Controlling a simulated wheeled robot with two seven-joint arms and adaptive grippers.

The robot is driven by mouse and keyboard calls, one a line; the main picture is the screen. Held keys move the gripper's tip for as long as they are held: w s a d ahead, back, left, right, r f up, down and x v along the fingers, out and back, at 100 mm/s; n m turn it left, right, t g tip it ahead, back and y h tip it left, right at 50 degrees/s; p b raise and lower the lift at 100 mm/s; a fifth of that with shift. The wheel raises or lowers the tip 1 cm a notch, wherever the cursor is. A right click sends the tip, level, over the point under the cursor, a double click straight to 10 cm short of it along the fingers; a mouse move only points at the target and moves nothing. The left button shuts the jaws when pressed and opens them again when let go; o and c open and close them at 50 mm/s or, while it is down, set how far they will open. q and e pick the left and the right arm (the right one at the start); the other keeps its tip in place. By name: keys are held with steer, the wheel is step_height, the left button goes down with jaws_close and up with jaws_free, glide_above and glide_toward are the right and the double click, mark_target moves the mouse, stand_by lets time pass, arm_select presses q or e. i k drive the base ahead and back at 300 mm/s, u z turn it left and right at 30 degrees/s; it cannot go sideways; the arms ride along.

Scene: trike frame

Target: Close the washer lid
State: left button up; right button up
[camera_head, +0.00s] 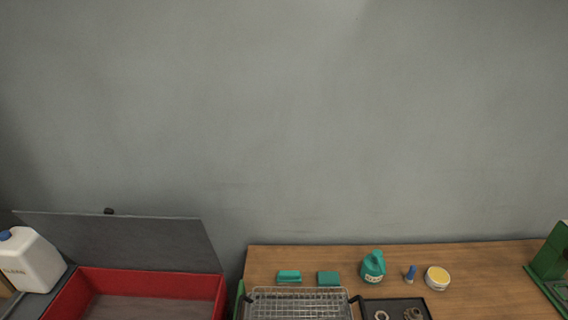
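The washer (222,296) is a red open-topped box at the lower left, cut off by the bottom edge of the picture. Its dark grey lid (120,242) stands open, raised behind the box, with a small black knob (108,211) at its top edge. The inside of the washer shows a brownish floor. Neither of my grippers is in view.
A white jug (32,262) with a blue cap stands left of the washer. A wooden bench (492,275) to the right bears a wire basket (300,303), teal blocks (329,279), a teal bottle (373,268), a yellow-topped tin (437,278) and a black tray (395,302).

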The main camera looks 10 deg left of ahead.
mark_target(108, 239)
steer(key=u, duration=1.85)
